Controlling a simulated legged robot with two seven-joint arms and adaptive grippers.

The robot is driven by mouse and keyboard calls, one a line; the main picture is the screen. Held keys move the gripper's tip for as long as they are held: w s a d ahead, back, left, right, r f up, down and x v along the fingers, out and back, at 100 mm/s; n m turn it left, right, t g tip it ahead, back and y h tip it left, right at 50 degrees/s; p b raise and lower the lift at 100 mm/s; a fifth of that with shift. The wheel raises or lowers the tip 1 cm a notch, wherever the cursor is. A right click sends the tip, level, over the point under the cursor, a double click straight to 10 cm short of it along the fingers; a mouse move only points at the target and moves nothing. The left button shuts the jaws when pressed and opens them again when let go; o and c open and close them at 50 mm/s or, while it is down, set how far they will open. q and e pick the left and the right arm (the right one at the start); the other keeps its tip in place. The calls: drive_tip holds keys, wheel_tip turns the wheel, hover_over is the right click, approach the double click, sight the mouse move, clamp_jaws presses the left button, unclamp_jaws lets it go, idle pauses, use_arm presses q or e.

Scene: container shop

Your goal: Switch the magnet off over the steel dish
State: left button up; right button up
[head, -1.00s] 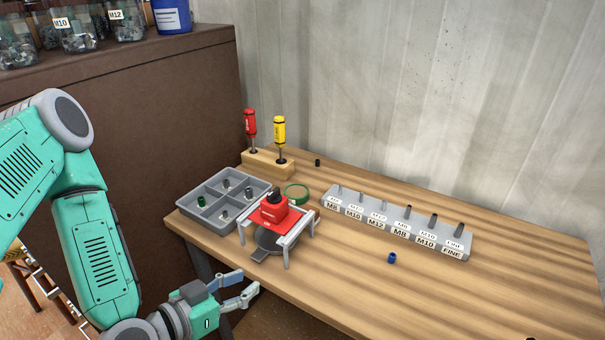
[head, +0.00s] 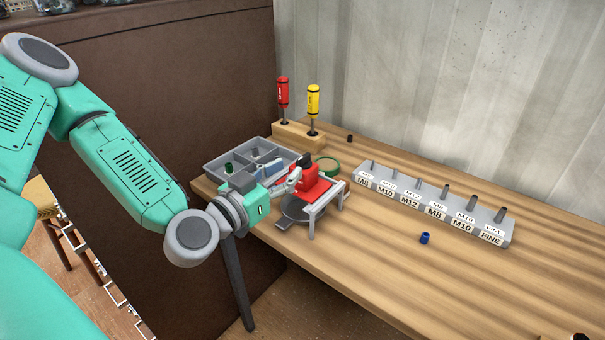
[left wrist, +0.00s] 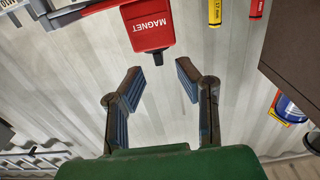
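The red magnet block (head: 318,188) with a dark knob (head: 304,160) sits in a grey four-legged stand (head: 339,190) on the table. The round dark steel dish (head: 296,212) lies under the stand, its handle tab toward the front edge. My left gripper (head: 284,175) is at the left side of the magnet, fingers spread and pointing at it. In the left wrist view the fingers (left wrist: 160,78) are open with nothing between them. The magnet (left wrist: 147,27), its label upside down, is just beyond the fingertips there. My right gripper is not seen.
A grey compartment tray (head: 222,152) is behind my left gripper. A wooden block (head: 297,134) holds red and yellow screwdrivers. A green ring (head: 327,165), a labelled pin rack (head: 430,200) and a blue cap (head: 424,238) lie to the right.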

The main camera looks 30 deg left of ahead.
sight(298, 162)
use_arm(q)
drive_tip(key=w, duration=0.5)
drive_tip(key=shift+w+d, duration=0.2)
drive_tip(key=shift+d, duration=0.1)
clamp_jaws()
